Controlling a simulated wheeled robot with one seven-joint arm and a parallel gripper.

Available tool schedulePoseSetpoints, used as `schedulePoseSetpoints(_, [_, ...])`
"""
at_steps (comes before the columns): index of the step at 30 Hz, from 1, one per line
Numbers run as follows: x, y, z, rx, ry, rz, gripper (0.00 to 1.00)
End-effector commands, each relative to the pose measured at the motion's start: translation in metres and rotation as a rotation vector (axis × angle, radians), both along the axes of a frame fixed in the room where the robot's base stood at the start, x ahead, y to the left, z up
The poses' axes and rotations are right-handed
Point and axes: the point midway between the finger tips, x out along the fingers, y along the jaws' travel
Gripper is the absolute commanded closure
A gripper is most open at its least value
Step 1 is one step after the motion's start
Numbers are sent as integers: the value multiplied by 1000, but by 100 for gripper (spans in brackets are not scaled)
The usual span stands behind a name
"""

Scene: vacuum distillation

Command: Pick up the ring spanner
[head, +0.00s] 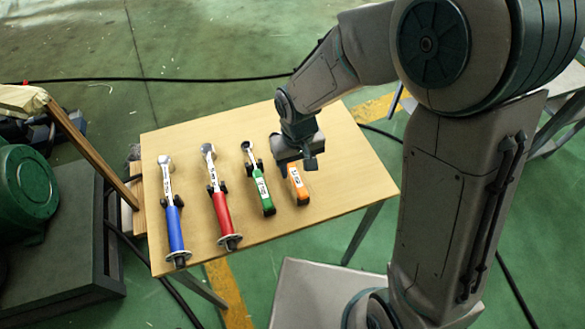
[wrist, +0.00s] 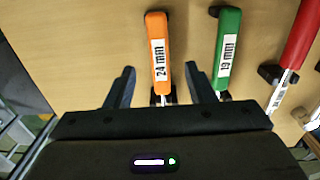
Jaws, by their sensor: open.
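An orange-handled tool marked 24 mm (head: 299,187) lies on the wooden table; its handle also shows in the wrist view (wrist: 157,45). A green-handled tool marked 19 mm (head: 263,192) lies to its left in the head view, and shows on its right in the wrist view (wrist: 227,45). My gripper (head: 297,168) is over the orange tool's head end, hiding that head. In the wrist view my open gripper (wrist: 162,75) has one finger on each side of the orange tool in the picture. The height gap is unclear. I cannot tell which tool is the ring spanner.
A red-handled tool (head: 221,208) and a blue-handled tool (head: 175,226) lie further left on the table (head: 335,190). Dark supports hold the tools. A green machine (head: 25,185) on a grey stand is left of the table. The table's right side is clear.

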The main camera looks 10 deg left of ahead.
Motion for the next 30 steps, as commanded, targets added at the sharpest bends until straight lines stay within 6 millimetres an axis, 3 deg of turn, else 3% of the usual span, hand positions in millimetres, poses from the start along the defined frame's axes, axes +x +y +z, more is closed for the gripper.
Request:
schedulePoseSetpoints(3, [0,0,-15,-1,2,0,51])
schedulePoseSetpoints(10, [0,0,-28,-1,1,-1,51])
schedulePoseSetpoints(19, [0,-1,-66,-1,2,0,51])
schedulePoseSetpoints(30, [1,0,-73,1,-1,-1,54])
